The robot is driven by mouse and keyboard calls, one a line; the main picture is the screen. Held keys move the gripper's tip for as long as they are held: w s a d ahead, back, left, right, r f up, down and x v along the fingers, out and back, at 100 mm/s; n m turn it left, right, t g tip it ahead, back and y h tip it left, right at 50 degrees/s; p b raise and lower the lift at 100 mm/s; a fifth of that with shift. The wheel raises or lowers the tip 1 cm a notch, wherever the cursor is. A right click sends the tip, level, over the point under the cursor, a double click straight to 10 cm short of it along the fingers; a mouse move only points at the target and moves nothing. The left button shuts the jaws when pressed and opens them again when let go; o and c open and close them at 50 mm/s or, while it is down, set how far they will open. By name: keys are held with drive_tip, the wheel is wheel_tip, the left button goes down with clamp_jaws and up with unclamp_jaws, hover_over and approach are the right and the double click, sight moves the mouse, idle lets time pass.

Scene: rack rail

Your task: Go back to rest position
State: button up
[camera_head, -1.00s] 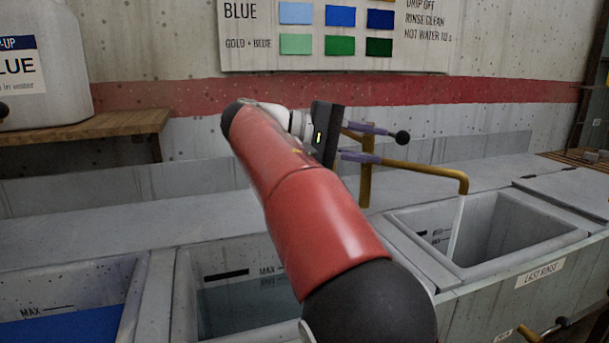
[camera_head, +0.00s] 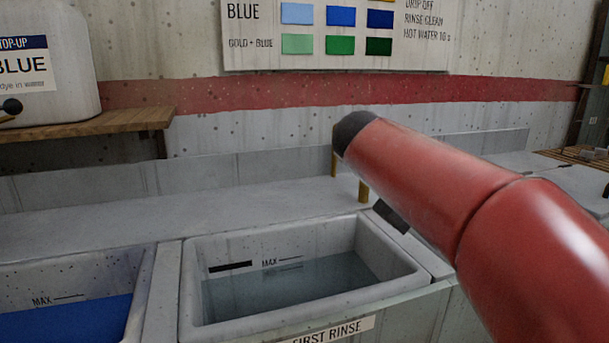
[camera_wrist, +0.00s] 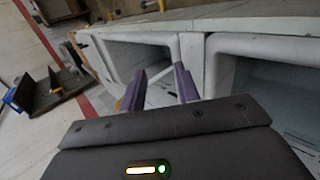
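My red arm crosses the right side of the head view, and its fingers are hidden there behind the arm. In the wrist view my gripper (camera_wrist: 158,88) shows two purple fingers standing apart with nothing held between them. The fingers point toward the front of the basin row. The brass tap (camera_head: 363,190) is mostly hidden behind my arm in the head view.
The first rinse basin (camera_head: 191,285) holds clear water. A basin of blue dye (camera_head: 70,322) is at lower left. A white jug (camera_head: 60,95) stands on a wooden shelf (camera_head: 90,127). The back counter (camera_head: 200,205) is clear.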

drive_tip(key=s+a+f+m+t+y, duration=0.1)
drive_tip(key=s+a+f+m+y, duration=0.1)
drive_tip(key=s+f, duration=0.7)
drive_tip(key=s+a+f+m+t+y, duration=0.2)
drive_tip(key=s+a+f+y, duration=0.2)
drive_tip(key=s+f, duration=0.5)
drive_tip(key=y, duration=0.2)
drive_tip(key=shift+s+y, duration=0.2)
drive_tip(key=shift+y, duration=0.2)
idle(5.6)
